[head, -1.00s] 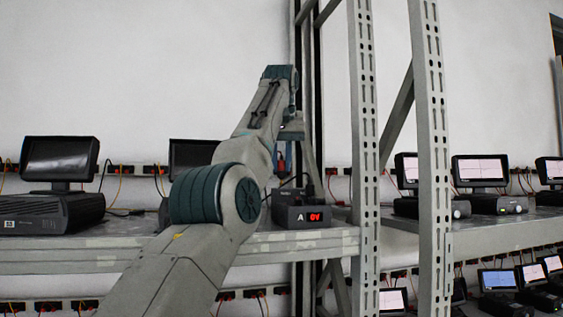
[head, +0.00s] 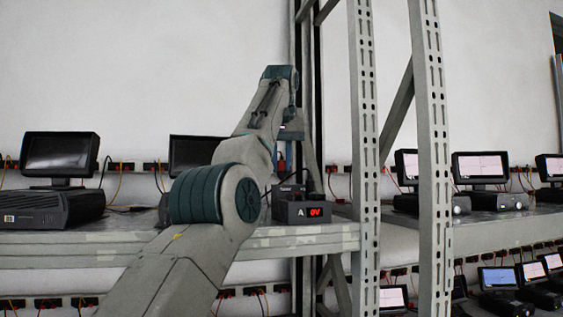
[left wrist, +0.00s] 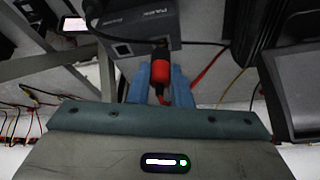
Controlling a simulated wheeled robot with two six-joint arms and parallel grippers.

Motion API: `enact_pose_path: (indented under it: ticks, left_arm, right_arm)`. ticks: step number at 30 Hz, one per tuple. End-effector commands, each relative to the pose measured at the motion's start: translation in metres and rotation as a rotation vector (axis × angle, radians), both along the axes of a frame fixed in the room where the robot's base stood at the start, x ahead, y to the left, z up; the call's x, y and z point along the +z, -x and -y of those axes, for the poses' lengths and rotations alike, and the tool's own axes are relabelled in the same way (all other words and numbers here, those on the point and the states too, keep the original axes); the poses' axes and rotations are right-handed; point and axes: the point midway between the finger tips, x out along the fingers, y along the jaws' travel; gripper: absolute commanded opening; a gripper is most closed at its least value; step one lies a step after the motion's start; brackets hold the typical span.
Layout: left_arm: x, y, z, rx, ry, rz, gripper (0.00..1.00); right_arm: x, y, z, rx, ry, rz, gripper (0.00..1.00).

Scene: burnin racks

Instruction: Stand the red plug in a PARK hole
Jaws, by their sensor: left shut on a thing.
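My left gripper (left wrist: 160,90) is shut on the red plug (left wrist: 160,72) in the left wrist view. Its blue fingers lie on both sides of the plug. The plug's dark end points towards a grey box marked PARK (left wrist: 160,20), which has a dark square opening in its face. I cannot tell whether the plug touches the box. In the head view a small red part of the plug (head: 281,164) shows just right of my left arm, above the box with the red "0V" display (head: 302,210). My arm hides most of the gripper there. My right gripper is not in view.
The metal shelf (head: 310,238) carries monitors and dark units. A slotted rack post (head: 364,150) stands right of the box. Black and red cables run close to the plug. A dark unit (left wrist: 290,90) is at the right in the left wrist view.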

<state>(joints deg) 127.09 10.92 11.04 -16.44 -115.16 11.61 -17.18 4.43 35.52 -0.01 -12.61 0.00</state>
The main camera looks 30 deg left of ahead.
Motion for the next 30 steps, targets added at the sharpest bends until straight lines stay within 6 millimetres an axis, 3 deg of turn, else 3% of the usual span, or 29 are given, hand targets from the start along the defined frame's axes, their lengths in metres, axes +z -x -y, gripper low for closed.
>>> enact_pose_path:
  ticks: [30]
  left_arm:
    - [-0.0082,-0.0001,0.0,0.0,-0.001,0.001,0.03]
  right_arm:
    - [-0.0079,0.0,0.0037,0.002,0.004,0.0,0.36]
